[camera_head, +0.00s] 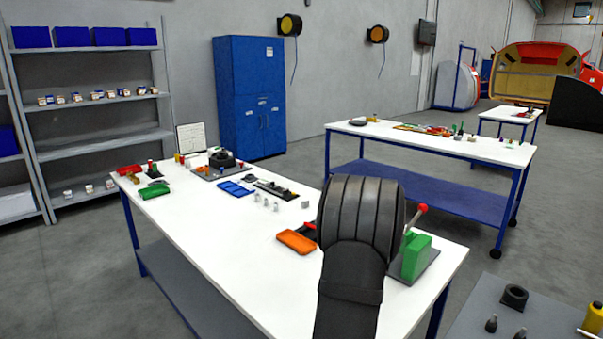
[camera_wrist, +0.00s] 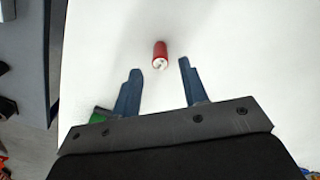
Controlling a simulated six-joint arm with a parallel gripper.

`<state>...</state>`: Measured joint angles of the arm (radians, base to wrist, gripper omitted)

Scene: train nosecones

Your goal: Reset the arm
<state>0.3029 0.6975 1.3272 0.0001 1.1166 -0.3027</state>
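My gripper (camera_wrist: 159,66) is open in the wrist view, its two blue fingers spread apart over the white table. A small red cylinder (camera_wrist: 160,50) with a pale end shows between and just beyond the fingertips, with gaps on both sides. A green piece (camera_wrist: 102,116) shows by the base of the left finger. In the head view my dark arm rises over the right part of the white workbench (camera_head: 220,280), and the gripper is hidden behind it.
A green block (camera_head: 414,255) with a red-knobbed lever stands right beside my arm. An orange tray (camera_head: 297,241) lies to its left. A blue tray (camera_head: 236,188) and several small parts lie farther back. The bench's front left is clear. A grey table (camera_head: 540,320) stands at lower right.

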